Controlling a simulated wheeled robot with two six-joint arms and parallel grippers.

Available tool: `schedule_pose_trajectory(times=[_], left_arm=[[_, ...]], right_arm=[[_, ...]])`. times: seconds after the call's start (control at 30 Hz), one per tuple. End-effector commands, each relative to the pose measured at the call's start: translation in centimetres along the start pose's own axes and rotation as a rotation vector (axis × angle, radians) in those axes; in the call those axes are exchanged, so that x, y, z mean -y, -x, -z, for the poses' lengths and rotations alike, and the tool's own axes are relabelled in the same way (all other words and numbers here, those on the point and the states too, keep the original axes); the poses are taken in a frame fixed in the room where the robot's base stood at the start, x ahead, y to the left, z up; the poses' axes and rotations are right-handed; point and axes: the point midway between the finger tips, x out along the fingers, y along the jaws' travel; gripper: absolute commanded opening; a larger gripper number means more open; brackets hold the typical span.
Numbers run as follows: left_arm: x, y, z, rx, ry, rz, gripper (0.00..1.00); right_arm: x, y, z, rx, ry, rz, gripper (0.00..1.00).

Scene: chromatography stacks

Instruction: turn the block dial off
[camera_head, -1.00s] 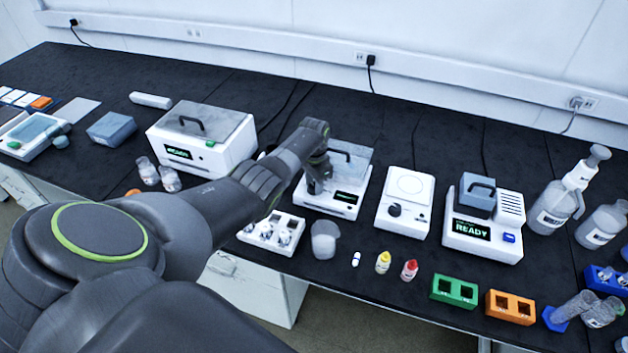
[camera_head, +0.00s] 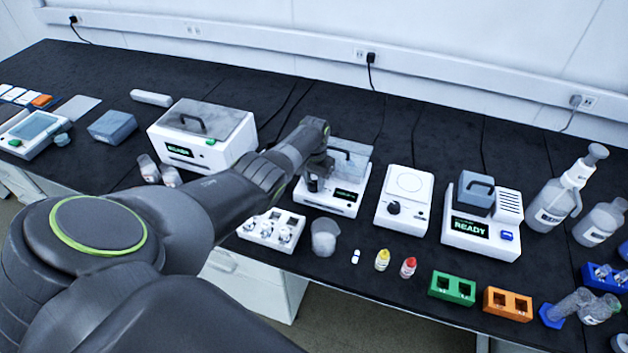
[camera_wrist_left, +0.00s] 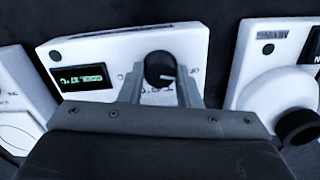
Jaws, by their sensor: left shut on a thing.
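The block unit (camera_head: 327,204) is a white box with a small dark display (camera_head: 347,195) and a clear lid (camera_head: 349,158) at the back, in the middle of the bench. In the left wrist view its black round dial (camera_wrist_left: 160,66) has a pale pointer line facing right in the picture, with printed letters around it. My left gripper (camera_head: 313,184) is at the front left of the unit; in the wrist view its fingers (camera_wrist_left: 161,90) are shut on the dial, one on each side. The display's green text (camera_wrist_left: 82,77) is too blurred to read. My right gripper is not in view.
A white unit with a round plate and black knob (camera_head: 393,207) stands to the right. A larger lidded box (camera_head: 200,155) is to the left. In front stand a white rack (camera_head: 271,231), a beaker (camera_head: 323,238) and small bottles (camera_head: 382,260).

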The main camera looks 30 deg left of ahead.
Motion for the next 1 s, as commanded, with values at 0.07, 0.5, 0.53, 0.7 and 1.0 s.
schedule_pose_trajectory(times=[0.07,0.5,0.53,0.7,1.0], left_arm=[[0.1,0.1,0.1,-0.003,0.002,0.001,0.08],[0.0,0.1,0.1,-0.002,0.001,0.000,0.52],[0.0,0.1,0.1,-0.002,0.000,0.000,0.52],[0.0,0.3,0.0,-0.001,0.000,0.000,0.52],[0.1,4.0,0.1,-0.004,0.000,0.001,0.52]], right_arm=[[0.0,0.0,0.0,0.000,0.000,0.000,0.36],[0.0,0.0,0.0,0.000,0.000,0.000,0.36],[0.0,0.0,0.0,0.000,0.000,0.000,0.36],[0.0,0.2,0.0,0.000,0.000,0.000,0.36],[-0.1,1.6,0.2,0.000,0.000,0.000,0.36]])
